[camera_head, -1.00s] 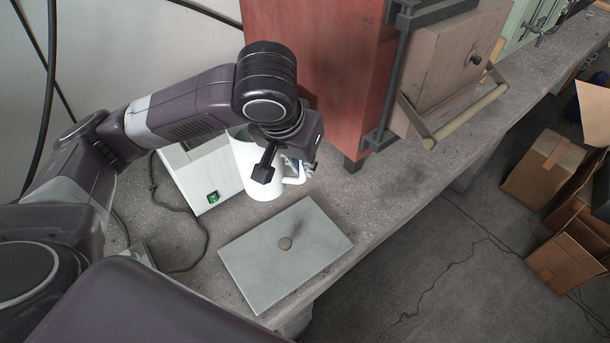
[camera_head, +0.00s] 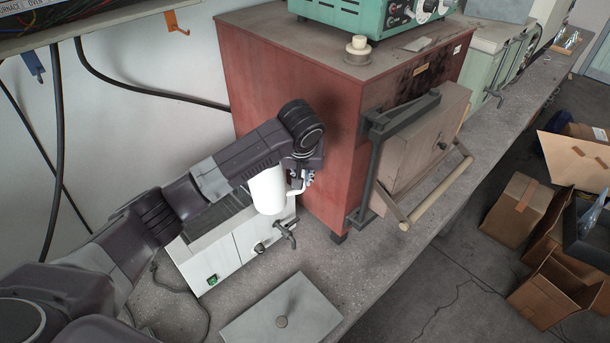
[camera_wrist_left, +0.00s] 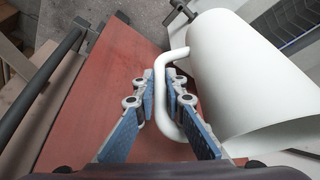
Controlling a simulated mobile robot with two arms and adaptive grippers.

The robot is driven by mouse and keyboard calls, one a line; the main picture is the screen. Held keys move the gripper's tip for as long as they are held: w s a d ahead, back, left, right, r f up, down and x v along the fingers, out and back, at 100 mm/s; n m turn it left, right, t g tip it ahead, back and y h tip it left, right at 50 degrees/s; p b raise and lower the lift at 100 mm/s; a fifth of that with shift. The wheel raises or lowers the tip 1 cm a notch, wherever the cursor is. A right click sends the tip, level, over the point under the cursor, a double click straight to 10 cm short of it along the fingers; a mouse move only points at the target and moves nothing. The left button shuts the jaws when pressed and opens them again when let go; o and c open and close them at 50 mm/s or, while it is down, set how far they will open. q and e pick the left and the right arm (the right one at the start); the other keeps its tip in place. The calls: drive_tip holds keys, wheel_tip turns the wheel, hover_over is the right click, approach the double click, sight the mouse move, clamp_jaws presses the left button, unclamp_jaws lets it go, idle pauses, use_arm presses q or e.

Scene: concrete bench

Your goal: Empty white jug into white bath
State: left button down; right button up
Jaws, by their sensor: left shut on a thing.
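The white jug (camera_head: 266,190) is held up in front of the furnace, at the right end of the white bath and overlapping it in the head view. My left gripper (camera_head: 303,178) is shut on the jug's handle; the left wrist view shows both fingers (camera_wrist_left: 160,85) around the handle, with the jug (camera_wrist_left: 245,85) to their right. The jug looks close to upright; its contents are hidden. The white bath (camera_head: 207,258) stands on the bench with a green switch and a tap at its front. Its dark top opening (camera_head: 222,212) is partly hidden by my arm. My right gripper is not in view.
A flat grey lid with a knob (camera_head: 305,310) lies on the bench before the bath. The red furnace (camera_head: 270,75), with its door handle (camera_head: 440,190), stands close to the right of the jug. Cardboard boxes (camera_head: 520,205) lie on the floor at right.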

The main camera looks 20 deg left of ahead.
use_arm(q)
drive_tip(key=a+r+h+p, duration=0.1)
drive_tip(key=a+r+n+t+h+p, duration=0.1)
drive_tip(key=a, duration=0.1)
drive_tip(key=a+r+h+p, duration=0.1)
drive_tip(key=a, duration=0.1)
drive_tip(key=shift+w+a+r+t+h, duration=0.2)
drive_tip(key=shift+w+a+t+h, duration=0.05)
drive_tip(key=shift+t+h, duration=0.05)
drive_tip(key=shift+w+d, duration=0.1)
drive_tip(key=shift+d, duration=0.15)
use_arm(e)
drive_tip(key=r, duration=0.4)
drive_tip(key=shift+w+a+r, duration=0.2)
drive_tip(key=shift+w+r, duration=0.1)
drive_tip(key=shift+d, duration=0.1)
use_arm(q)
drive_tip(key=shift+a, duration=0.1)
